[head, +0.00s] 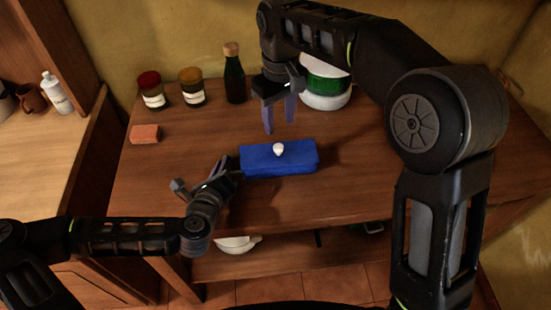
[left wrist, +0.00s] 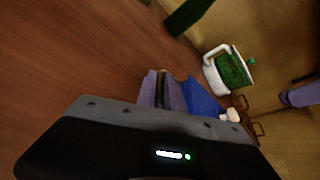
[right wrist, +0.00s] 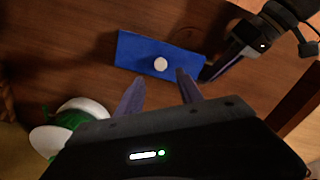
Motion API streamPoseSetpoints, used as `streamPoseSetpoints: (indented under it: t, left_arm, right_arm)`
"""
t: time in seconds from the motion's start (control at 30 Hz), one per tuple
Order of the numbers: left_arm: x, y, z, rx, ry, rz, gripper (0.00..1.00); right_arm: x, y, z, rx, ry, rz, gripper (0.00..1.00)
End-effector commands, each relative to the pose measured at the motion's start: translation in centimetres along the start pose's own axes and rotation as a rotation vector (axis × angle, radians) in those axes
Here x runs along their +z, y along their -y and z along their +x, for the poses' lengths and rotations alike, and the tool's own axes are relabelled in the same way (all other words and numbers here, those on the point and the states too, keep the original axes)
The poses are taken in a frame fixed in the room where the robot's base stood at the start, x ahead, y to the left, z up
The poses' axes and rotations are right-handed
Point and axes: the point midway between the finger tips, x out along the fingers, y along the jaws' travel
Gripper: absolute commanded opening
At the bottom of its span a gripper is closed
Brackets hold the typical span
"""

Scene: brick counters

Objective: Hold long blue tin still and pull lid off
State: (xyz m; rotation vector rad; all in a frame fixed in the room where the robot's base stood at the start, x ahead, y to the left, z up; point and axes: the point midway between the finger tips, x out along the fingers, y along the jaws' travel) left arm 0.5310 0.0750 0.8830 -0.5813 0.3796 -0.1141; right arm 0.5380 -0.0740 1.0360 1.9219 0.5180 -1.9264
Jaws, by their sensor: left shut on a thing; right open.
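The long blue tin (head: 294,163) lies on the wooden counter, with a white knob (head: 279,149) on top of its lid. My left gripper (head: 236,172) is shut on the tin's left end. In the left wrist view its fingers (left wrist: 163,90) meet the blue tin (left wrist: 200,97). My right gripper (head: 280,115) is open and empty, above and behind the tin, fingers pointing down. In the right wrist view the open fingers (right wrist: 158,88) are apart from the white knob (right wrist: 160,64) on the blue lid (right wrist: 185,60). The seam between lid and tin cannot be made out.
A brick-coloured block (head: 145,134), a red-lidded jar (head: 151,90), an amber-lidded jar (head: 191,87) and a dark corked bottle (head: 233,74) stand at the back left. A green and white pot (head: 325,88) stands behind the tin. The counter right of the tin is clear.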

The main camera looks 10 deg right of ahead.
Motion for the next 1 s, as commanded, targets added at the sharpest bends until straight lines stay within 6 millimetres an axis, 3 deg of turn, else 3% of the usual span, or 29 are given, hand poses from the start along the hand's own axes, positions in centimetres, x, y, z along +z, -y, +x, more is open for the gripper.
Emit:
streamPoseSetpoints:
  t: [0.47,1.0]
  left_arm:
    - [-0.2,-0.1,0.0,0.002,-0.004,0.0,0.0]
    - [-0.2,-0.1,0.0,0.002,-0.005,0.0,0.0]
  right_arm:
    - [0.0,0.0,1.1,0.0,-0.001,0.003,0.44]
    - [0.0,0.0,8.0,-0.001,0.0,0.004,0.44]
